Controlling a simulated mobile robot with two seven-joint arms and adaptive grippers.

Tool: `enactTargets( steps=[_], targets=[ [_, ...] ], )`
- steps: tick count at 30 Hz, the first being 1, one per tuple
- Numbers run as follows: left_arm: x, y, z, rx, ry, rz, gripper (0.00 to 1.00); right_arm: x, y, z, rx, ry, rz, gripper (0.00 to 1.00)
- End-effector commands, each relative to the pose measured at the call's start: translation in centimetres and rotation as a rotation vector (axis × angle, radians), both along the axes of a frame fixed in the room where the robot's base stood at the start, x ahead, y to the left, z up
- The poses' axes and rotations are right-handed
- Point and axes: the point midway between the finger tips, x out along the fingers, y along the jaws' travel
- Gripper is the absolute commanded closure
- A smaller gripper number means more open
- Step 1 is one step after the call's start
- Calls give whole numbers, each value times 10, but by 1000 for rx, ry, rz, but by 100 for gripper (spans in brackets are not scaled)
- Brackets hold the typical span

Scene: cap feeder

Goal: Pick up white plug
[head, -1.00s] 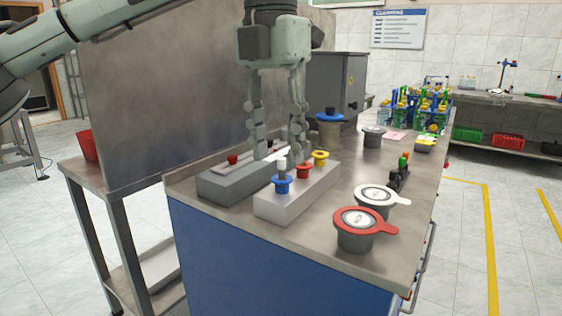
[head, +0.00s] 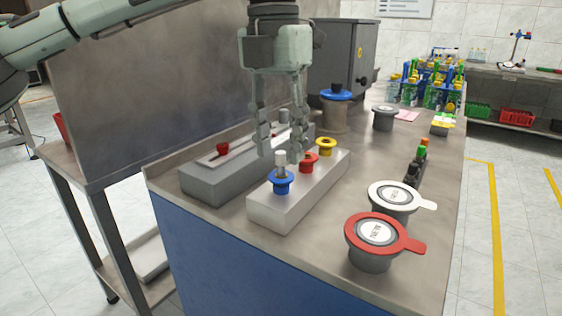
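A small white plug (head: 280,157) stands upright on top of a blue flanged cap (head: 280,181). The cap sits at the near end of a light grey block (head: 270,211) on the bench. My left gripper (head: 278,156) points down over this block with its two fingers apart. The white plug shows between the fingertips in the picture. I cannot tell whether either finger touches it. My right gripper is not in view.
A red cap (head: 309,163) and a yellow cap (head: 326,146) share the block. Beside it is a darker grey feeder (head: 210,183) with a red plug (head: 222,149). Red-rimmed (head: 370,262) and white-rimmed (head: 392,203) cups stand at right. A tall panel (head: 150,85) stands behind.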

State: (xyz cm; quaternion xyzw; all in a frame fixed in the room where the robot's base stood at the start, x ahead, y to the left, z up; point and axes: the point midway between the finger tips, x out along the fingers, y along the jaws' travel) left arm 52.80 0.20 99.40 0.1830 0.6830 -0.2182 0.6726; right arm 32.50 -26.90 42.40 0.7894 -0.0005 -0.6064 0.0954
Motion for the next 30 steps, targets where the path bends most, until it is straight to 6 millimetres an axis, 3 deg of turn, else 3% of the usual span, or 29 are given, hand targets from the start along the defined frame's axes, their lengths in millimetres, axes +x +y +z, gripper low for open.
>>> enactTargets(
  steps=[5, 12, 21, 30],
  targets=[
    [2, -1, -25, 1, 0, -1, 62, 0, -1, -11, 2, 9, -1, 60],
    [2, -2, -28, -1, -1, -1, 62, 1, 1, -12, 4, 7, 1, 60],
    [2, -1, -28, -1, -1, 0, 98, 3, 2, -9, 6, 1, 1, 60],
    [2, -1, -27, 0, -1, 0, 99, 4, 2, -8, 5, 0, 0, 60]
  ],
)
